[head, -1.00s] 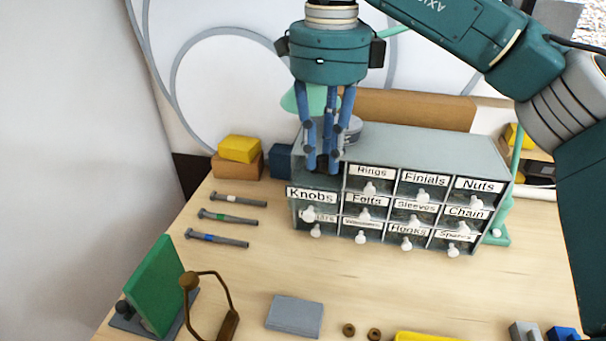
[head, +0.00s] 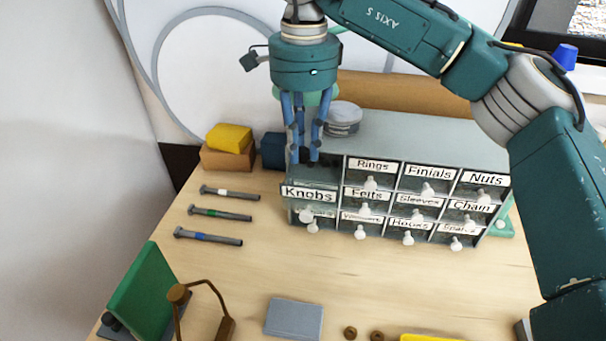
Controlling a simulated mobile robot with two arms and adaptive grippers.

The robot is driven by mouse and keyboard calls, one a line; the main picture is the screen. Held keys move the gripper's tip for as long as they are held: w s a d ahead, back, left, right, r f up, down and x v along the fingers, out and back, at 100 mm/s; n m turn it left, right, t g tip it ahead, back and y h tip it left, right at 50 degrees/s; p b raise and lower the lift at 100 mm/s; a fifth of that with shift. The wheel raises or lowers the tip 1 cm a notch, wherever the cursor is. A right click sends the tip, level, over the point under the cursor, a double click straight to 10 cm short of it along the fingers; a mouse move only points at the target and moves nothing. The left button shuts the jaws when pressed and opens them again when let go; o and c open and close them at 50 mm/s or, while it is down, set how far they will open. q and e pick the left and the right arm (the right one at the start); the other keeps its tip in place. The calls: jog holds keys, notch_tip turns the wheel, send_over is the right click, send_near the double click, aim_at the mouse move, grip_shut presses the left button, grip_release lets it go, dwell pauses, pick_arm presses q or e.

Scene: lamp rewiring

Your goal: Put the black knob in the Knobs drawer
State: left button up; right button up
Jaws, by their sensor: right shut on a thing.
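The Knobs drawer (head: 308,193) is at the top left of the grey drawer cabinet (head: 420,140). It stands pulled out, its labelled front ahead of the other drawer fronts. My right gripper (head: 305,162) points down above the open drawer, its blue fingers close together at the drawer's opening. It is shut on a small dark thing, which looks like the black knob (head: 304,156); the fingers hide most of it. I cannot tell whether it touches the drawer. My left gripper is not in view.
A round grey tin (head: 343,118) stands on the cabinet. Yellow (head: 229,138) and dark blue (head: 272,150) blocks are left of it. Several banded bolts lie at left, near a green panel (head: 148,293). A grey plate (head: 294,317) lies in front. The middle of the table is clear.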

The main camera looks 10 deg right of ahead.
aim_at(303, 151)
notch_tip(303, 151, down, 3)
jog(key=shift+s+f, duration=0.1)
jog(key=shift+s, duration=0.05)
notch_tip(303, 151, down, 4)
jog(key=shift+r+p, duration=0.1)
jog(key=shift+p, duration=0.75)
jog(key=shift+f, duration=0.25)
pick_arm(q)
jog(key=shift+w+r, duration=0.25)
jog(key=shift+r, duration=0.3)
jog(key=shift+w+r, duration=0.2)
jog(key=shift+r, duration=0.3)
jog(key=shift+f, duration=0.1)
pick_arm(e)
jog(key=shift+f, duration=0.1)
jog(key=o, duration=0.4)
jog(key=shift+f+b, duration=0.1)
jog(key=shift+b, duration=0.2)
jog(key=shift+o, duration=0.7)
